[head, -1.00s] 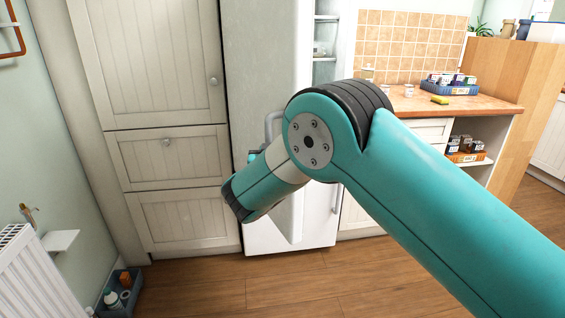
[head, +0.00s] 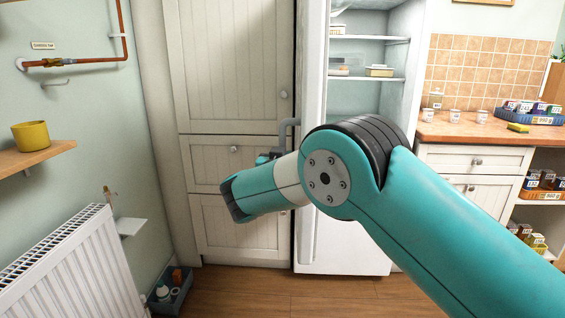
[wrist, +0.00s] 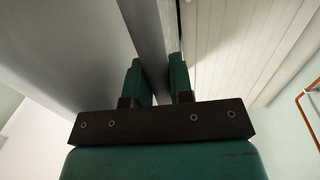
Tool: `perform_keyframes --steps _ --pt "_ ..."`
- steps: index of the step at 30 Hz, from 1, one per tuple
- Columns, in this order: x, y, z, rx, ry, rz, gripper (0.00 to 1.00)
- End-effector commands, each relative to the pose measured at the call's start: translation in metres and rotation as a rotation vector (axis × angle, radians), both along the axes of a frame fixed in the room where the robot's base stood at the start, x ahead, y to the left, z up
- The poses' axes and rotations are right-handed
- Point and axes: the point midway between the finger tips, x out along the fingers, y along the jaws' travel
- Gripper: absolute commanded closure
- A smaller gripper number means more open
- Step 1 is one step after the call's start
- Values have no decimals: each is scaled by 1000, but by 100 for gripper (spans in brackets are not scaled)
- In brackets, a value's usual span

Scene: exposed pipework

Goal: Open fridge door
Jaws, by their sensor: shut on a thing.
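The fridge door (head: 312,70) stands wide open, seen nearly edge-on in the head view, beside the cream cabinet. Its grey bar handle (head: 288,126) sticks out on the cabinet side. The fridge (head: 408,70) shows its lit inside and shelves. My gripper (wrist: 157,72) is shut on the grey handle (wrist: 150,35), which runs between its two fingers in the wrist view. In the head view, my forearm and wrist hide most of the gripper and the lower part of the handle.
A tall cream cabinet (head: 232,70) stands left of the door, close to it. A radiator (head: 75,265) and a blue crate (head: 170,290) are at the lower left. A wooden counter (head: 470,130) is at the right. Some wood floor (head: 300,300) is clear in front.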

Motion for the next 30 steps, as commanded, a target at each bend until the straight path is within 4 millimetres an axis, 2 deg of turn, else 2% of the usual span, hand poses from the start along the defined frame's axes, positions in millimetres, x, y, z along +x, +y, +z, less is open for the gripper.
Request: perform_keyframes --steps 11,12,14,24,26,30 --pt "0 1 1 1 -1 1 100" --pt "0 1 1 1 -1 1 70" --pt "0 0 1 0 -1 1 56" --pt "-2 1 0 0 0 1 55" --pt "-7 3 0 -1 1 2 55" --pt "-30 11 -1 -2 1 4 55"
